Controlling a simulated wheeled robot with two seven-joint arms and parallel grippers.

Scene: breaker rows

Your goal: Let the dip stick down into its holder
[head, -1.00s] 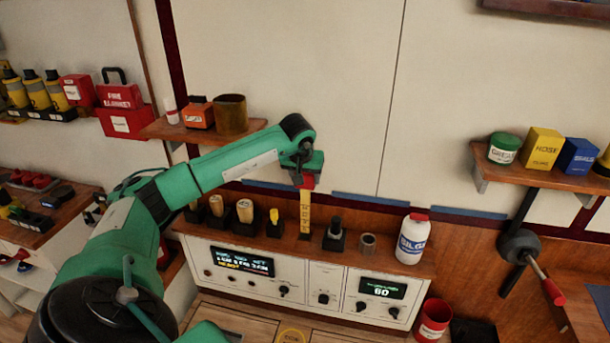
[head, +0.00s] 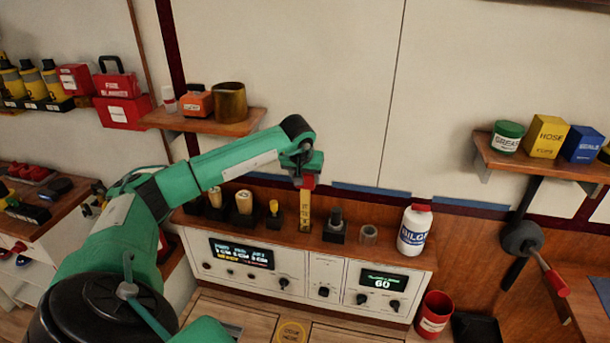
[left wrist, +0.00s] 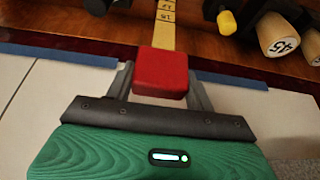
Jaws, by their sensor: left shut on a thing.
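The dip stick is a flat yellow strip (head: 305,212) with marks and a red block handle. My left gripper (head: 304,181) is shut on the red handle. In the left wrist view the handle (left wrist: 162,72) sits between the two fingers, and the numbered strip (left wrist: 166,25) runs away from it. The stick hangs about upright, with its lower end at the wooden console top (head: 288,238). I cannot make out a separate holder; whether the tip is inside an opening is hidden. My right gripper is not in view.
A black-based dark knob (head: 335,230), a grey ring (head: 368,235) and a white bilge bottle (head: 414,230) stand right of the stick. A yellow-topped piece (head: 274,214) and yellowish round-handled pieces (head: 244,204) stand close on its left. A shelf (head: 215,126) lies behind my arm.

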